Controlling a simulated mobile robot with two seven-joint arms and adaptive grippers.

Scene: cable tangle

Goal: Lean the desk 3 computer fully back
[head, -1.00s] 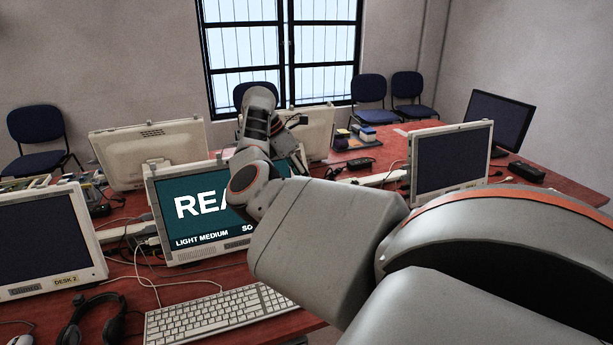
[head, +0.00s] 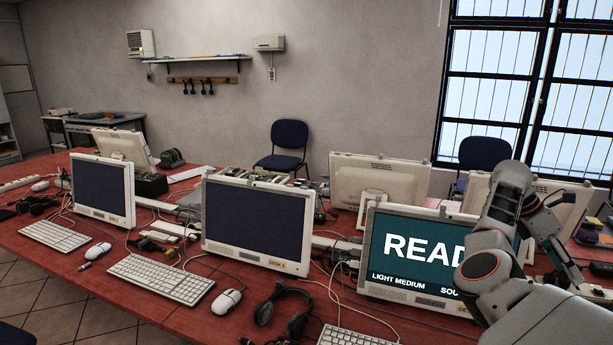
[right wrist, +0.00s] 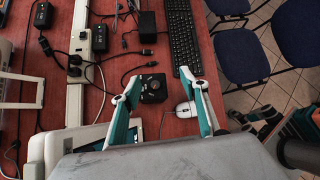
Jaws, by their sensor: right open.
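The computer with the teal screen (head: 420,255), its text partly cut off behind my arm, stands right of the one labelled DESK 2. Its own label is mostly hidden; it appears to be the desk 3 computer. It stands nearly upright. My right gripper (right wrist: 158,85) is open and empty in the right wrist view, over the red desk. A white casing (right wrist: 45,150) shows at that view's lower left. In the head view my right arm crosses in front of the teal screen's right side. I cannot tell whether it touches. My left gripper is not in view.
The DESK 2 computer (head: 257,227) and another white computer (head: 103,190) stand to the left. Headphones (head: 284,308), keyboards and cables lie in front. A white mouse (right wrist: 186,109) and black box (right wrist: 150,89) lie below my right gripper.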

